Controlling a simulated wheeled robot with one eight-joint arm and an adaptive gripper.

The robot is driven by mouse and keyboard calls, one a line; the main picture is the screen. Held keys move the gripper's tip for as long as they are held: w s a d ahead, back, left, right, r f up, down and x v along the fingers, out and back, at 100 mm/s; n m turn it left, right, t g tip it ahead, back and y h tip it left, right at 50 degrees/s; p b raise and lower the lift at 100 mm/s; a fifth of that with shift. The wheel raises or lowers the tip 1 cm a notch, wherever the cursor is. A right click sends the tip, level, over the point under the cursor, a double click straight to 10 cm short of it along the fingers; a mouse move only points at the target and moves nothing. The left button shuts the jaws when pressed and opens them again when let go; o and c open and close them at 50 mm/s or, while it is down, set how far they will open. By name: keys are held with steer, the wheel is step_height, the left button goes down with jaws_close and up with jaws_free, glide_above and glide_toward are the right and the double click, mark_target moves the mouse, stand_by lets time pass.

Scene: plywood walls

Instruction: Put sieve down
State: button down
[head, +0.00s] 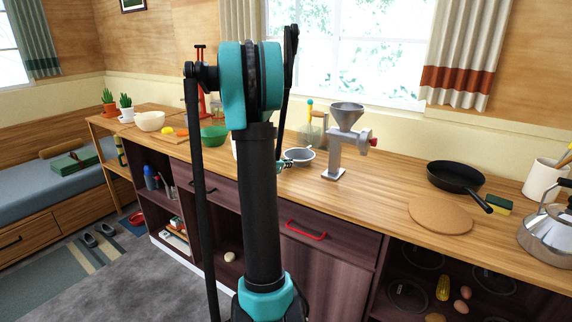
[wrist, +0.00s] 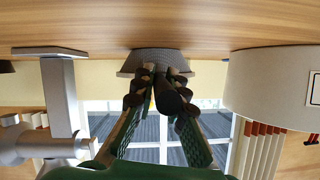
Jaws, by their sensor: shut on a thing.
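The sieve (head: 299,156) is a small grey bowl with a dark rim, seen just right of my arm in the head view, over the wooden counter (head: 395,195). In the wrist view, which looks upside down, the sieve (wrist: 155,60) is straight ahead with its dark handle pointing toward me. My gripper (wrist: 160,85) is shut on this handle. In the head view my gripper (head: 284,164) is mostly hidden behind my arm. The sieve is level and at or very close to the counter top; I cannot tell whether it touches.
A grey metal grinder (head: 345,140) stands close right of the sieve. A white cylindrical container (wrist: 270,85) is close on its other side. A glass jar (head: 312,133) stands behind. A frying pan (head: 456,178) and round cork board (head: 440,215) lie further right. Counter between grinder and board is clear.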

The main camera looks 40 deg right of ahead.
steer(key=c, duration=1.6)
jaws_free()
steer(key=shift+o, duration=0.2)
steer(key=v, duration=1.2)
steer(key=s+a+f+n+y, duration=0.4)
steer(key=s+a+f+n, duration=0.1)
steer(key=a, duration=0.5)
steer(key=s+a+f+n+g+y, duration=0.1)
steer(key=s+a+f+n+y, duration=0.3)
steer(key=s+a, duration=0.4)
steer(key=s+a+f+n+g+y, duration=0.1)
steer(key=s+a+f+n+y, duration=0.3)
steer(key=a, duration=0.9)
step_height(320, 180, down, 3)
steer(key=s+n, duration=0.2)
steer(key=s, duration=0.1)
steer(key=shift+f, duration=0.1)
